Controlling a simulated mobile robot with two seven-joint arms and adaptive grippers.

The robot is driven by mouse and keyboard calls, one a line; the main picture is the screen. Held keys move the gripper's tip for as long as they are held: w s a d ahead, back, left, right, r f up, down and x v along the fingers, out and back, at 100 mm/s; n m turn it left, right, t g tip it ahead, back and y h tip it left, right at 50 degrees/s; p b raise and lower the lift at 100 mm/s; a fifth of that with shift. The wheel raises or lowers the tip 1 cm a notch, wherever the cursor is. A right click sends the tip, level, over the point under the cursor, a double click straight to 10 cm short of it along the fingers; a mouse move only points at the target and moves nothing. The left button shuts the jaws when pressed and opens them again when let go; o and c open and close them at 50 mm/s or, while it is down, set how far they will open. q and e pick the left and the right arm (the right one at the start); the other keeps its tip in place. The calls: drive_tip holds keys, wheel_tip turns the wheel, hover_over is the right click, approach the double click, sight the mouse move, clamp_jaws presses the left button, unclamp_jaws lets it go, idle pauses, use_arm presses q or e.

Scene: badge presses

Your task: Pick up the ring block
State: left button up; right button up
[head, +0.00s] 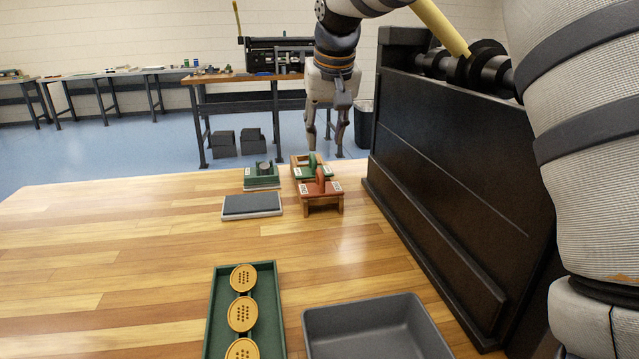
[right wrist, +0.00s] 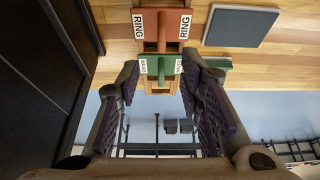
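The ring block (head: 321,191) is a red-brown block with a raised handle on a small wooden stand, near the table's far edge. In the right wrist view the ring block (right wrist: 162,28) shows two white labels reading RING. A similar green block (head: 306,172) stands just behind it; it also shows in the right wrist view (right wrist: 160,66), its labels too small to read surely. My right gripper (head: 325,138) points down above and behind the blocks. Its fingers are spread in the right wrist view (right wrist: 160,75), with nothing between them held. My left gripper is out of view.
A tall black press (head: 455,170) stands close on the right. Left of the blocks are a green-based piece (head: 262,180) and a grey pad (head: 252,206). In front are a green tray (head: 213,315) with yellow discs and an empty grey bin (head: 370,325). The table's left is clear.

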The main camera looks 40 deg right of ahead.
sight(320, 171)
drive_tip(key=x, duration=1)
drive_tip(key=shift+s+a+f+b, duration=0.15)
drive_tip(key=shift+a+f+b, duration=0.1)
drive_tip(key=shift+f+b, duration=0.1)
drive_tip(key=shift+w+d+f, duration=0.1)
drive_tip(key=shift+w+f, duration=0.1)
drive_tip(key=shift+r, duration=0.15)
drive_tip(key=shift+c, duration=0.6)
clamp_jaws()
